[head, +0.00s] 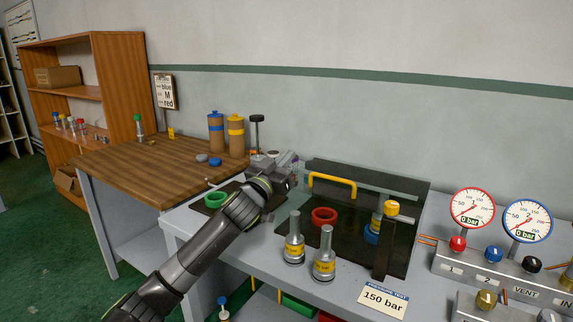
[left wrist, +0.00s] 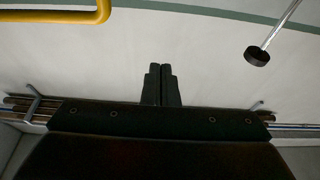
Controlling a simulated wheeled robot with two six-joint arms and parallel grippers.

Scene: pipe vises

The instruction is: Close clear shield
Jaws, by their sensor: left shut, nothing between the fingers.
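The clear shield is hard to make out at the pressure test station. Its yellow handle (head: 333,180) shows at the back left of the dark base plate (head: 285,222), beside a dark back panel (head: 385,184). The yellow handle (left wrist: 100,14) also crosses the top left of the left wrist view. My left gripper (head: 293,158) is shut and empty, just left of the handle and apart from it. Its closed fingers (left wrist: 161,86) show in the left wrist view. How far open the shield is cannot be told. My right gripper is not in view.
A red ring (head: 324,216) and a yellow-capped fitting stand on the base plate. Two grey cylinders (head: 294,240) stand in front, near the 150 bar sign (head: 383,300). Gauges (head: 472,208) stand at right. A wooden table (head: 150,164) with bottles is at left.

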